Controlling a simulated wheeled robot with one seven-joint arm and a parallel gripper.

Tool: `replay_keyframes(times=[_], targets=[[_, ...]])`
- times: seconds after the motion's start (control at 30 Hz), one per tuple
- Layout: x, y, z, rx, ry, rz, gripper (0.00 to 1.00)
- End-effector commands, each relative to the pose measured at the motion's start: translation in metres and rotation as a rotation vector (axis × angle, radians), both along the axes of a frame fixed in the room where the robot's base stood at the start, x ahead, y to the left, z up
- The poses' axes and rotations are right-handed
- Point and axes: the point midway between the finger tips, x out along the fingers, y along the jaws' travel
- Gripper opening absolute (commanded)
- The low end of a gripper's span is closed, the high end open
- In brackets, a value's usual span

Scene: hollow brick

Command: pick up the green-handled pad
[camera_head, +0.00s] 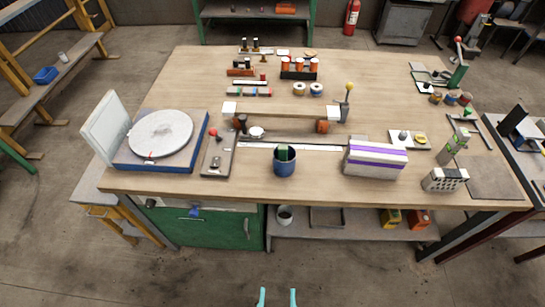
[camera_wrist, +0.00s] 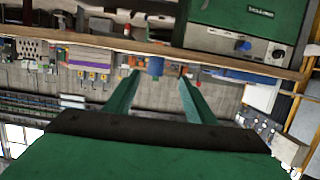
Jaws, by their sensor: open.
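A green upright piece (camera_head: 283,152) stands in a dark blue cup (camera_head: 285,166) near the table's front edge. It may be the handle of the green-handled pad; any pad below it is hidden by the cup. A blue cylinder (camera_wrist: 155,66), likely this cup, shows past my fingertips in the wrist view. My gripper (camera_head: 278,298) is at the bottom of the head view, in front of the table and well apart from the cup. In the wrist view my gripper (camera_wrist: 158,79) has its two green fingers spread with nothing between them.
The wooden table (camera_head: 205,85) is crowded. A turntable (camera_head: 160,134) stands left of the cup, a purple-striped block (camera_head: 375,160) right of it and a holed brick (camera_head: 445,179) farther right. A green cabinet (camera_head: 215,228) and a shelf (camera_head: 350,224) are below. Floor in front is clear.

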Motion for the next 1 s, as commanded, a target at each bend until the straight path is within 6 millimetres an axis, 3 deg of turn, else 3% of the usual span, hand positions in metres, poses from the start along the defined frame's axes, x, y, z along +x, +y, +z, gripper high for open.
replay_keyframes(times=[0.23, 0.47, 0.77, 1.0], targets=[[0.080, -0.008, -0.014, -0.018, 0.018, 0.005, 0.50], [0.154, -0.012, -0.010, -0.027, 0.045, 0.007, 0.50], [0.246, -0.011, 0.019, -0.023, 0.081, 0.013, 0.50], [0.307, -0.006, 0.061, -0.009, 0.111, 0.019, 0.50]])
